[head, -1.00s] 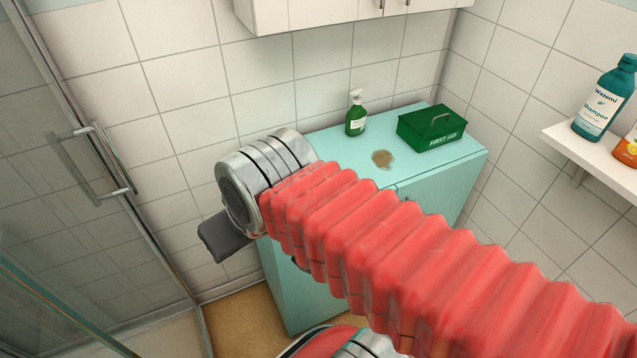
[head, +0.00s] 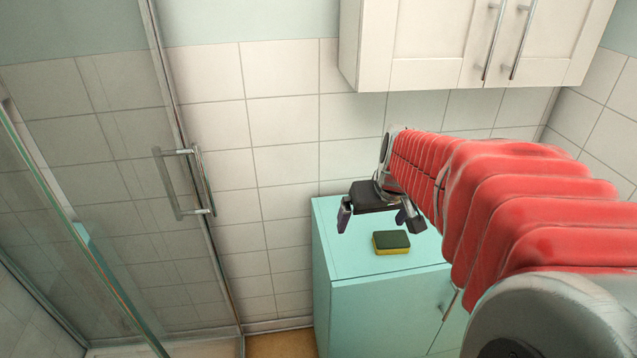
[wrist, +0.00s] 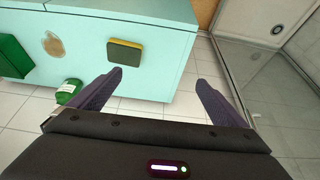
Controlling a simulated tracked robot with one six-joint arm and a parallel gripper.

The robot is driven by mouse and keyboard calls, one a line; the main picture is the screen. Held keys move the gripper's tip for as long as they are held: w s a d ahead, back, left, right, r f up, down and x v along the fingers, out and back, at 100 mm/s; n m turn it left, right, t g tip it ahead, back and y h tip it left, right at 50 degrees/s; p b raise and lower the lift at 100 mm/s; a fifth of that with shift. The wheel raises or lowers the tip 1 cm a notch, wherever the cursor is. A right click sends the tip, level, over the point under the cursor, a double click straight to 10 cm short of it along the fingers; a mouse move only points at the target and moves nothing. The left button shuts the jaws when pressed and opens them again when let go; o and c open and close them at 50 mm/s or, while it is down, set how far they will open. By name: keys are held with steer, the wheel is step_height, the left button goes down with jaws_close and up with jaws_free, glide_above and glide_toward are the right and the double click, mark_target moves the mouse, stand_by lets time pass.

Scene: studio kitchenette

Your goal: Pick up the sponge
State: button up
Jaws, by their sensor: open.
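The sponge (head: 391,242) is a small block with a dark green top and yellow sides. It lies flat on the turquoise cabinet top (head: 345,262). In the wrist view the sponge (wrist: 124,54) shows just beyond the left fingertip, left of the middle of the gap. My gripper (head: 380,224) is open and empty. In the head view it hangs above the cabinet, just behind and above the sponge, and does not appear to touch it. In the wrist view both fingers of my gripper (wrist: 160,78) are spread wide.
A white wall cupboard (head: 440,45) hangs above. A glass shower door with a metal handle (head: 185,182) stands left. In the wrist view a green first aid box (wrist: 13,57), a brown stain (wrist: 53,44) and a green bottle (wrist: 69,91) are left of the sponge. Tiled wall lies behind.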

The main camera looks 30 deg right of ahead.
steer(key=d+f+m, duration=0.1)
steer(key=d+f, duration=0.2)
steer(key=d, duration=0.6)
steer(key=shift+w+d+f, duration=0.2)
steer(key=shift+d, duration=0.1)
steer(key=shift+g, duration=0.3)
glide_above(392, 239)
steer(key=s+a, duration=0.2)
steer(key=s, duration=0.1)
steer(key=f, duration=0.7)
steer(key=shift+w+d, duration=0.2)
steer(key=shift+w, duration=0.05)
steer(key=shift+w+d+f, duration=0.1)
steer(key=shift+w+f, duration=0.05)
steer(key=shift+f, duration=0.3)
steer(key=shift+d+x, duration=0.15)
steer(key=shift+x, duration=1.15)
steer(key=shift+d+x, duration=0.15)
steer(key=shift+x, duration=1.15)
